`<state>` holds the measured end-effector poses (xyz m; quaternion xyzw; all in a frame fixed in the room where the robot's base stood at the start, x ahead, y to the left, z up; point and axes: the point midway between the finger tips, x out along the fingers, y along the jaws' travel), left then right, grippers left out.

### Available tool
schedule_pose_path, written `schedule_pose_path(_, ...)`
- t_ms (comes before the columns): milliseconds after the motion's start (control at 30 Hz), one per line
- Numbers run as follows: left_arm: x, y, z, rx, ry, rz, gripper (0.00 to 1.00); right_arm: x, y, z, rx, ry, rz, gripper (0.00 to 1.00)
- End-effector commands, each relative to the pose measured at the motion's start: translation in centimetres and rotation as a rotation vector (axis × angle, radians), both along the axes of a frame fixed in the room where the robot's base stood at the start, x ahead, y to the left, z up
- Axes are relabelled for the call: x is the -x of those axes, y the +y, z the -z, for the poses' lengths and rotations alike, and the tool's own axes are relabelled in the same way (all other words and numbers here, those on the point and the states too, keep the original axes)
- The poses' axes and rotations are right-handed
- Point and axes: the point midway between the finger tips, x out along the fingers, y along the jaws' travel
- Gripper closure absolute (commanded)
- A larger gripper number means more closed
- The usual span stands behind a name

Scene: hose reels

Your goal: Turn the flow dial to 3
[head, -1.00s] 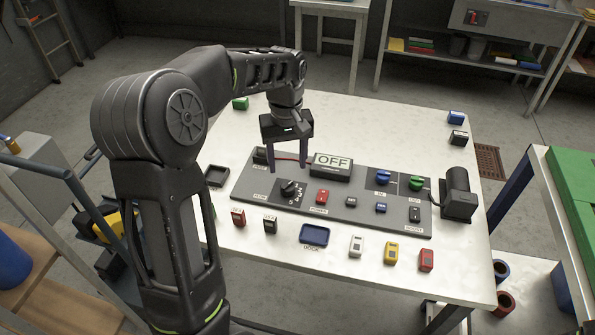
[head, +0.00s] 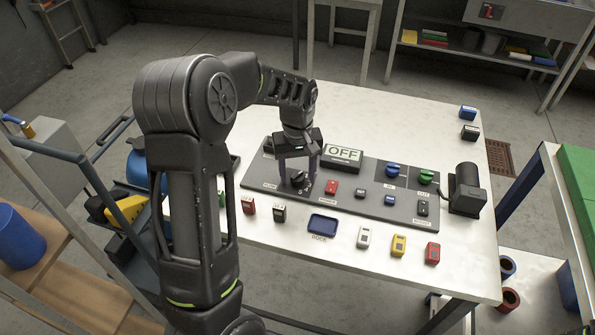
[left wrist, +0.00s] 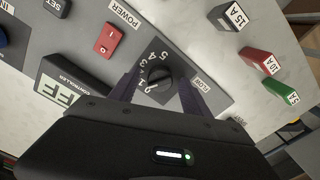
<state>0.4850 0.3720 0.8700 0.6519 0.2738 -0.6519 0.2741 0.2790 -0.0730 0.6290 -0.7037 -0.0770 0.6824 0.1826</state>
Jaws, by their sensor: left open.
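The black flow dial (head: 298,178) sits on the left part of the grey control panel (head: 345,196). In the left wrist view the round dial (left wrist: 156,82) has a number scale beside it and a FLOW label (left wrist: 201,83). I cannot tell surely which number its mark points at. My left gripper (head: 298,181) is open, pointing down at the dial. In the left wrist view its two purple-grey fingers (left wrist: 158,90) stand on either side of the dial, with gaps between. My right gripper is not in view.
The OFF display (head: 343,155) stands behind the dial. A red power switch (head: 331,187) is to its right. Blue (head: 394,170) and green (head: 426,176) knobs are farther right. Several small coloured blocks and a blue dock tray (head: 323,224) lie along the table's front.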

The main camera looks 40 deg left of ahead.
Motion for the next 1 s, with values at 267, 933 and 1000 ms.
schedule_pose_path(267, 0.00, 0.00, 0.09, 0.000, 0.000, 0.000, 0.47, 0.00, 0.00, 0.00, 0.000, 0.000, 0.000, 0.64)
schedule_pose_path(933, 0.00, 0.00, 0.05, 0.000, 0.000, 0.000, 1.00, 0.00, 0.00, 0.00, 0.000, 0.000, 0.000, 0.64)
schedule_pose_path(1000, -0.01, -0.01, 0.05, 0.000, 0.000, 0.000, 1.00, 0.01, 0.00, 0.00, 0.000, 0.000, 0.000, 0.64)
